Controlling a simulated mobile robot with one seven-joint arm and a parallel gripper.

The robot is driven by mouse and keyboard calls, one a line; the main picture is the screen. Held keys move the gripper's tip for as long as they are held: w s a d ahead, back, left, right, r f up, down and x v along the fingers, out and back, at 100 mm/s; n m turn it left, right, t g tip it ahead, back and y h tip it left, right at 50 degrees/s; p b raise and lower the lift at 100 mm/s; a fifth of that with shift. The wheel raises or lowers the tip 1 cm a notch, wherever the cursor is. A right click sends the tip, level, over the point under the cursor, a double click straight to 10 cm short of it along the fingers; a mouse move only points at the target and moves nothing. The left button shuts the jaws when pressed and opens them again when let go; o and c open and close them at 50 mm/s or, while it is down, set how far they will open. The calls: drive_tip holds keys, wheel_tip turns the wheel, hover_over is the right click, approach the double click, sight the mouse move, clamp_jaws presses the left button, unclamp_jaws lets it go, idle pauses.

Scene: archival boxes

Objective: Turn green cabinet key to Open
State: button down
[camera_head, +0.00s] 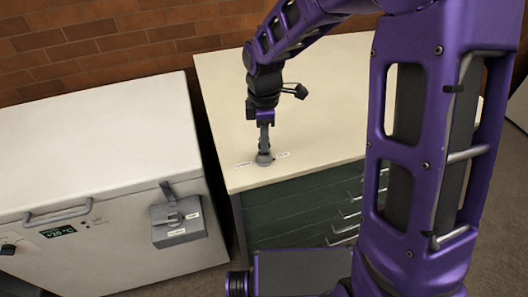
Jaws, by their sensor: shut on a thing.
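The green cabinet (290,215) stands at the middle, with a cream top (225,110) and dark green drawer fronts. A small round grey key lock (264,159) sits on the cabinet top near its front edge. Small white labels lie to its left (242,164) and right (283,154); their words are too small to read. My gripper (264,146) points down over the lock and is shut on the key. The key is mostly hidden by the fingers, so I cannot tell which label it points to.
A white chest freezer (100,150) stands at the left, with a handle, a small display and a grey latch box (178,220) on its front. A narrow gap separates it from the cabinet. A brick wall (110,45) is behind. The cabinet top around the lock is clear.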

drive_tip(key=shift+n, duration=0.5)
drive_tip(key=n, duration=0.3)
drive_tip(key=shift+c, duration=1.6)
unclamp_jaws()
drive_tip(key=shift+r, duration=4.55)
